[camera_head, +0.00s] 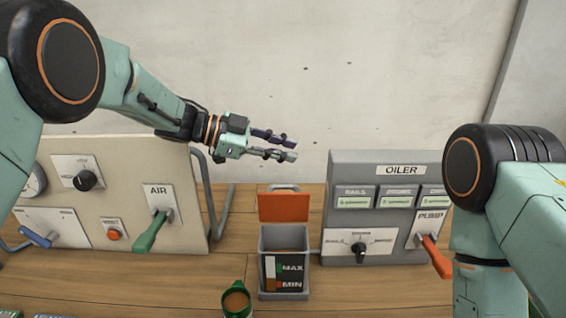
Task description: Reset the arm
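My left arm comes in from the upper left. Its gripper (290,149) hangs in the air in front of the wall, above the space between the two control panels. Its fingers point right and lie near each other with a narrow gap; I cannot tell whether they are fully shut. I see nothing held in them. My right arm stands at the right edge in front of the oiler panel, bent downward. Its gripper is out of the picture.
A beige panel (120,160) with a green AIR lever (150,232) stands left. A grey OILER panel (340,170) with an orange PUMP lever (436,257) stands right. Between them are an open oil box (297,296) with an orange lid (284,207) and a green cup (237,300).

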